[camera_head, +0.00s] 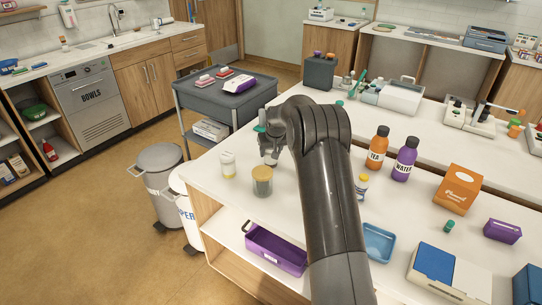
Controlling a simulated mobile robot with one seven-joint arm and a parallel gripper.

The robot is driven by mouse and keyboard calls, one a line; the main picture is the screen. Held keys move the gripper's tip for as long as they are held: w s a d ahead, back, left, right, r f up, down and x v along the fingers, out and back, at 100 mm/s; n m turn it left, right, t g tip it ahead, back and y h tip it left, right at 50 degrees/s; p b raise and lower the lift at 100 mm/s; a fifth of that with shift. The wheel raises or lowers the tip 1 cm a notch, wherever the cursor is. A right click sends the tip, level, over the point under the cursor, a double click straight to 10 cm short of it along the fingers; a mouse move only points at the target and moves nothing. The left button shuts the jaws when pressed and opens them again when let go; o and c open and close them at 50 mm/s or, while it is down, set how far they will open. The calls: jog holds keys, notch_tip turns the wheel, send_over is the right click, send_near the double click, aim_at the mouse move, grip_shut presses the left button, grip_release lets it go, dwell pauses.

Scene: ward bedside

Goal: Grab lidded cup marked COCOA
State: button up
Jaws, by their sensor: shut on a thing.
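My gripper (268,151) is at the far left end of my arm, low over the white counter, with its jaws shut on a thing. The held thing is mostly hidden by the jaws and wrist, so I cannot tell what it is. No COCOA marking is readable. An orange bottle marked TEA (377,150) and a purple bottle marked WATER (404,162) stand upright to the right of my arm, apart from the gripper. A jar with a tan lid (262,182) stands just in front of the gripper. A small pale container (228,165) stands to its left.
A purple bin (275,250) sits on the shelf below.

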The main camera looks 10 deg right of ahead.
jog(key=shift+c, duration=1.1)
jog(key=shift+r, duration=0.1)
